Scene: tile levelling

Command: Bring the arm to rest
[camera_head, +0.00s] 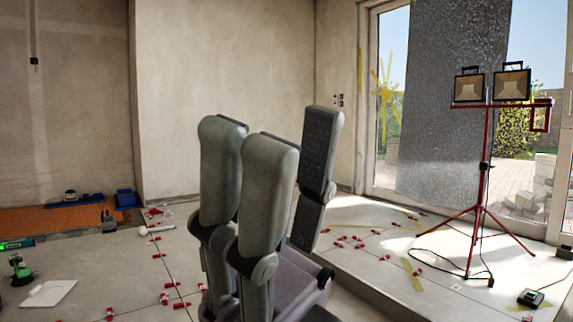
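My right gripper (284,128) stands large in the middle of the view, fingers pointing up. Two grey-green fingers are on the left, and a third finger with a dark textured pad faces them on the right. The fingers are apart, and I see nothing held between them. The purple-grey palm shows below, cut off by the bottom edge. My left gripper is not in view.
Red levelling clips (165,298) dot the tiled floor. A green suction tool (20,269) and white plate (50,293) lie at left, near an orange mat (45,217). A red tripod with work lights (485,170) stands on the raised floor at right. A mallet (157,229) lies behind.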

